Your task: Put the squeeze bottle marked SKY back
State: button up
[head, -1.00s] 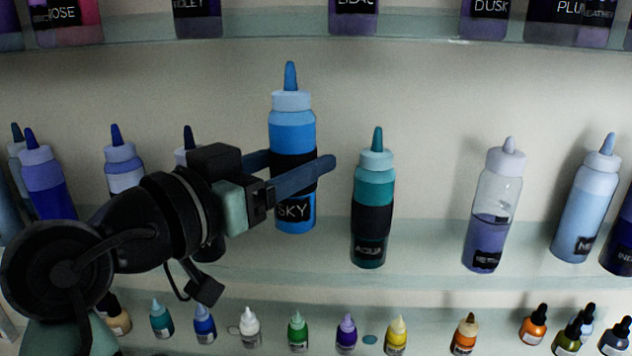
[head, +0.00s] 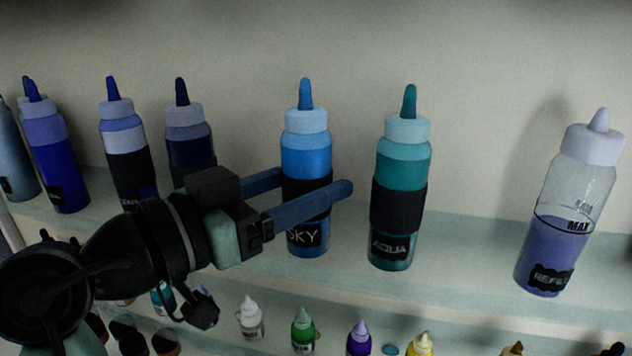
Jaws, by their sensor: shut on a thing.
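The squeeze bottle marked SKY (head: 306,153) is bright blue with a blue tip, a pale collar and a black band. It is upright at the middle shelf (head: 462,262), left of the teal AQUA bottle (head: 402,160) and apart from it. My gripper (head: 300,190) reaches in from the left and is shut on the SKY bottle around its black band, one blue finger in front and one behind. The bottle's base looks at about shelf level; I cannot tell whether it touches the shelf.
A dark navy bottle (head: 190,140) and a blue-violet bottle (head: 125,140) stand to the left, partly behind my arm. A part-filled REFILL bottle (head: 555,225) stands at the right, with bare shelf between it and AQUA. Several small dropper bottles (head: 303,330) line the lower shelf.

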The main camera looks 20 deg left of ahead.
jog(key=shift+s+a+r, duration=0.1)
jog(key=shift+s+a, duration=0.1)
jog(key=shift+s, duration=0.15)
jog(key=shift+a, duration=0.1)
jog(key=o, duration=0.9)
jog(key=shift+w+f, duration=0.1)
jog(key=shift+f, duration=0.1)
jog(key=o, duration=0.4)
jog(key=shift+w+d+f, duration=0.1)
jog(key=shift+w+d, duration=0.15)
jog(key=shift+d, duration=0.05)
jog(key=shift+o, duration=0.2)
jog(key=shift+s+a, duration=0.15)
jog(key=shift+s, duration=0.1)
jog(key=shift+r, duration=0.3)
jog(key=shift+s+a+f, duration=0.1)
jog(key=shift+a, duration=0.05)
jog(key=b+v, duration=0.5)
jog(key=v, duration=0.6)
jog(key=shift+s, duration=0.25)
jog(key=shift+a, duration=0.1)
